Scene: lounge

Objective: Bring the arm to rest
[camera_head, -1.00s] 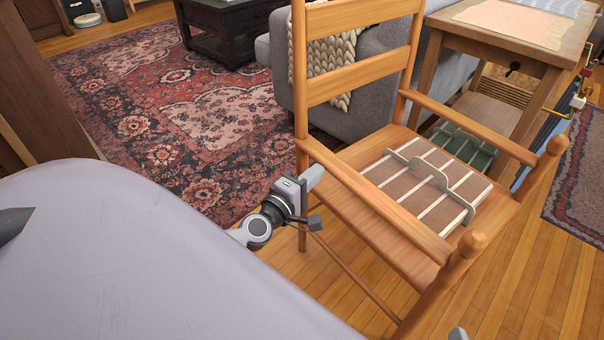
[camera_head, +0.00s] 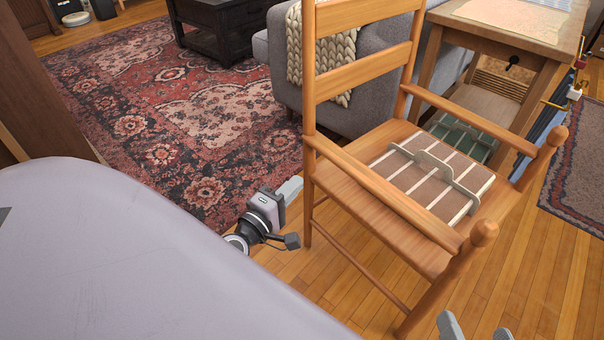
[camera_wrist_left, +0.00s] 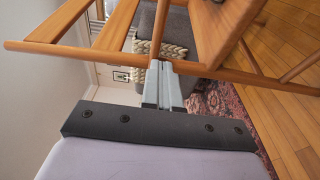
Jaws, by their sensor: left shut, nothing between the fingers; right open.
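My left gripper (camera_head: 290,190) is a grey gripper with a dark mount, shut and empty, just left of the wooden chair (camera_head: 365,180) in the head view. A gap shows between its fingertips and the chair's near post. In the left wrist view its two fingers (camera_wrist_left: 163,85) lie together, with chair rails beyond them. My right gripper (camera_head: 476,331) shows only as two separated fingertips at the bottom edge, open and empty. The rest of the right gripper is out of frame.
A divided tray (camera_head: 470,203) lies on the chair seat. A wooden side table (camera_head: 525,55) stands behind right, with a grey sofa (camera_head: 375,95) at the back. The patterned rug (camera_head: 130,130) is open floor to the left. A pale rounded surface (camera_head: 120,250) fills the lower left.

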